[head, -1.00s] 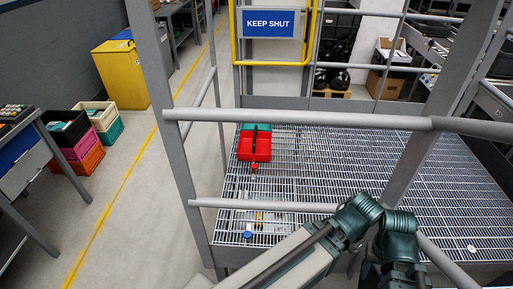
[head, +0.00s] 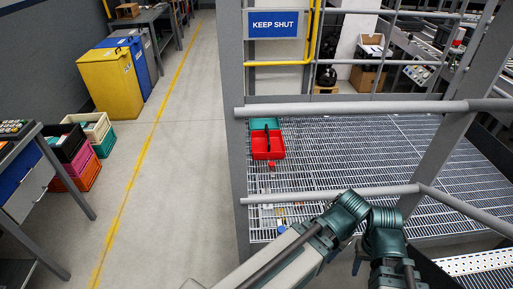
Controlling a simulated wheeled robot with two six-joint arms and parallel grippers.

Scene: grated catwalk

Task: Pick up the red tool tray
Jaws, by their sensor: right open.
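The red tool tray (head: 267,147) sits on the grated catwalk floor (head: 350,150), behind the grey railing. A teal tray or box (head: 265,124) stands directly behind it; I cannot tell whether they touch. A dark strip, perhaps a handle, shows at the red tray's far edge. My right gripper (head: 357,259) is low in the view, mostly hidden by my own arm links. It is open and well apart from the tray, nearer to me and to the right. My left gripper is not in view.
Grey rails (head: 345,108) and posts stand around the catwalk. A small red item (head: 272,166) and a small blue item (head: 281,229) lie on the grating. Left are stacked crates (head: 85,150), a yellow bin (head: 106,83) and a workbench. The aisle floor (head: 170,170) is clear.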

